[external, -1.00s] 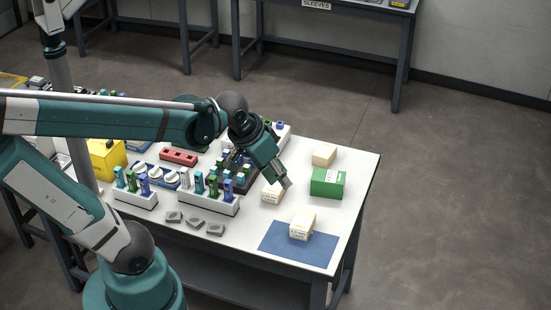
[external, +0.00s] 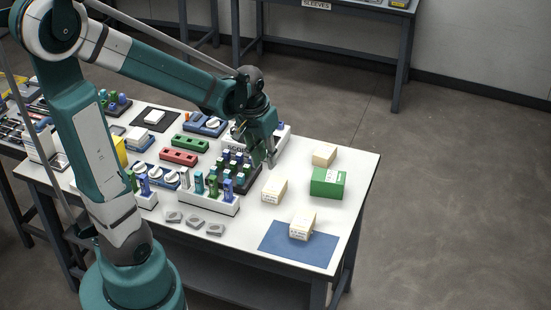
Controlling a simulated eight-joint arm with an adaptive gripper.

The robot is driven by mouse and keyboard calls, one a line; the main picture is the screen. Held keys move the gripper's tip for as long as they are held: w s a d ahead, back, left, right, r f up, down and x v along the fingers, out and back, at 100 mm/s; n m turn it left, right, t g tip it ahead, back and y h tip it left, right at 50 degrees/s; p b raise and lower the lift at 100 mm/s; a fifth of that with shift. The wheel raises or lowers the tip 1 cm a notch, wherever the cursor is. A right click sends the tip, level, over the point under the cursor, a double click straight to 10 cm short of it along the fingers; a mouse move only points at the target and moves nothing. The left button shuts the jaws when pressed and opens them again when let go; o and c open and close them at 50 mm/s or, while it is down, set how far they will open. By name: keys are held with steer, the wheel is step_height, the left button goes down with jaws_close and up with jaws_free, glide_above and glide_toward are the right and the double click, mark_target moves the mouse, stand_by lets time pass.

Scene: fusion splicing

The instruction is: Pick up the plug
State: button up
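Several small plugs with blue, green and teal tops stand upright in a dark tray (external: 240,183) near the middle of the table. I cannot tell which of them is the plug of the task. My gripper (external: 260,151) points down at the right back edge of this tray. Its fingers look apart, and I see nothing held between them. The gripper hides part of the tray's back side and of the white rack behind it.
White racks (external: 208,203) with upright coloured pieces stand in front of the tray. Red (external: 178,157) and green (external: 190,144) blocks lie to its left. Cream boxes (external: 274,190), a green box (external: 328,182) and a blue mat (external: 285,250) are at the right.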

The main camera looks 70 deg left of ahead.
mark_target(240, 176)
steer(key=s+a+f+n, duration=0.1)
steer(key=a+f, duration=0.1)
steer(key=a, duration=0.2)
steer(key=s+a+f+n+g+p, duration=0.1)
steer(key=a+f, duration=0.2)
steer(key=a, duration=0.1)
steer(key=s+a+f+n+g+h+p, duration=0.1)
steer(key=a+f, duration=0.1)
steer(key=a, duration=0.2)
steer(key=shift+s+a+f, duration=0.2)
steer(key=shift+s+f, duration=0.05)
steer(key=shift+f, duration=0.05)
steer(key=shift+f, duration=0.15)
steer(key=shift+f, duration=1.15)
steer(key=shift+s+f+b, duration=0.15)
steer(key=shift+f+b, duration=0.25)
steer(key=shift+f, duration=0.9)
steer(key=shift+s+f+b, duration=0.1)
steer(key=shift+f+b, duration=0.3)
steer(key=shift+f, duration=0.9)
steer(key=shift+c, duration=0.6)
steer(key=c, duration=0.4)
